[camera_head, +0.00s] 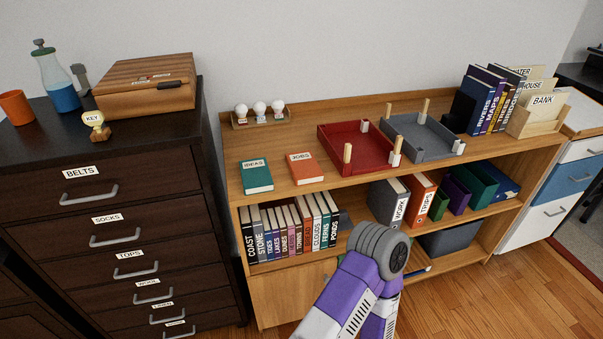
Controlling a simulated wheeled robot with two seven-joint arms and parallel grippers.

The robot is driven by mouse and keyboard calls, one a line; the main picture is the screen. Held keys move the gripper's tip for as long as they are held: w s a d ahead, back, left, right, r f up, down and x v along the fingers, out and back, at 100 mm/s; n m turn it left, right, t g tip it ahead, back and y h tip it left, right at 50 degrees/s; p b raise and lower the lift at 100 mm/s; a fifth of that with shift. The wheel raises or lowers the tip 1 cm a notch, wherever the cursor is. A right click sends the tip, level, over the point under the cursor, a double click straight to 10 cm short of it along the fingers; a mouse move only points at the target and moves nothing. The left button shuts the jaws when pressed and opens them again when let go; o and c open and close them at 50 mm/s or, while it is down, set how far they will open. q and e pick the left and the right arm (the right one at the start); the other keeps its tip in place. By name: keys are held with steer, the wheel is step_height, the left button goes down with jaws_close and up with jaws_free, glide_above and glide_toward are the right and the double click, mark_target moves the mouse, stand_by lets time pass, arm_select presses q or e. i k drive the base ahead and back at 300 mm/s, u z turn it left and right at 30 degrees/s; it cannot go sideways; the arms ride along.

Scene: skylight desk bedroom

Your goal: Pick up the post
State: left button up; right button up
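No loose letters or envelopes can be made out with certainty. At the right end of the wooden shelf top stands a light wooden letter rack (533,122) with upright cards labelled BANK, HOUSE and WATER; whether they are post or dividers I cannot tell. Neither gripper is in view; only a bent purple and grey arm part of mine shows at bottom centre.
A teal IDEAS book (256,175) and orange JOBS book (305,168) lie left of the trays. Several upright books (490,99) stand by the rack. A dark drawer chest (110,225) at left carries a wooden box (146,86) and a flask (58,78).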

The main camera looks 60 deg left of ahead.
mark_target(348, 152)
steer(key=k, duration=0.45)
steer(key=u, duration=1.85)
steer(key=i, duration=0.3)
